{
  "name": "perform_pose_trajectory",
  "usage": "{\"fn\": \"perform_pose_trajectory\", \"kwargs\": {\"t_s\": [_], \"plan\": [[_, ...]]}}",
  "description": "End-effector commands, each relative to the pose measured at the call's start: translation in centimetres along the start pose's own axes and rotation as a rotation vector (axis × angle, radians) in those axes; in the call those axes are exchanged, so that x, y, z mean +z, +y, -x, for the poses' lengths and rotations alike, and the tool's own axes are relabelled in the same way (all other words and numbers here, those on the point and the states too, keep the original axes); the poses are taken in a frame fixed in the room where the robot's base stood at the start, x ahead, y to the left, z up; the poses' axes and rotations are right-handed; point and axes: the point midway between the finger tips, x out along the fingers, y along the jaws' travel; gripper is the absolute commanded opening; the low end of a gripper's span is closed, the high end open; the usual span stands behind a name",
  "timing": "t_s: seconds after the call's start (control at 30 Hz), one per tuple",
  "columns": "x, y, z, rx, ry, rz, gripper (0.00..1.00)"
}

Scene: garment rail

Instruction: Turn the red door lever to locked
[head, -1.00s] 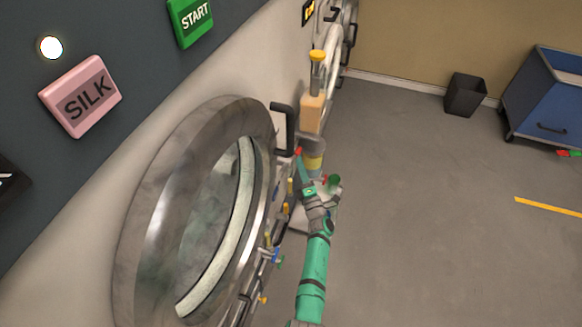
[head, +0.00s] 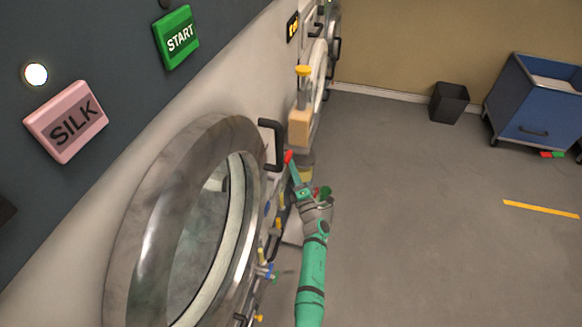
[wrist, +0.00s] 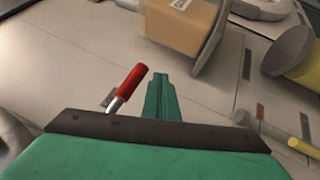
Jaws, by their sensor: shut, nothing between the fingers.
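The red door lever (wrist: 131,82) has a red grip on a metal stem in the wrist view. It leans up to the right from a small plate on the pale machine front. My gripper (wrist: 160,98) is shut and empty. Its green fingers stand just right of the lever, with a small gap between them in the wrist view. In the head view my gripper (head: 296,176) is close below the red end; I cannot tell whether they touch.
The round steel washer door (head: 135,225) fills the left. A tan box-shaped part (wrist: 185,22) on the machine front is close above my fingers. A yellow-and-grey cylinder (wrist: 305,62) is at the right. The floor (head: 420,220) to the right is open.

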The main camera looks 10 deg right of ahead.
Motion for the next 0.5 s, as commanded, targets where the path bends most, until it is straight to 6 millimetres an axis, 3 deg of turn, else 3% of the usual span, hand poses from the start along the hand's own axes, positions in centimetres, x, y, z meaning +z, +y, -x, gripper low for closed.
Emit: {"fn": "perform_pose_trajectory", "kwargs": {"t_s": [0.33,0.5], "plan": [[0.0,0.0,0.1,0.0,0.0,0.0,0.0],[0.1,-0.1,1.4,-0.001,-0.002,-0.001,0.0]]}}
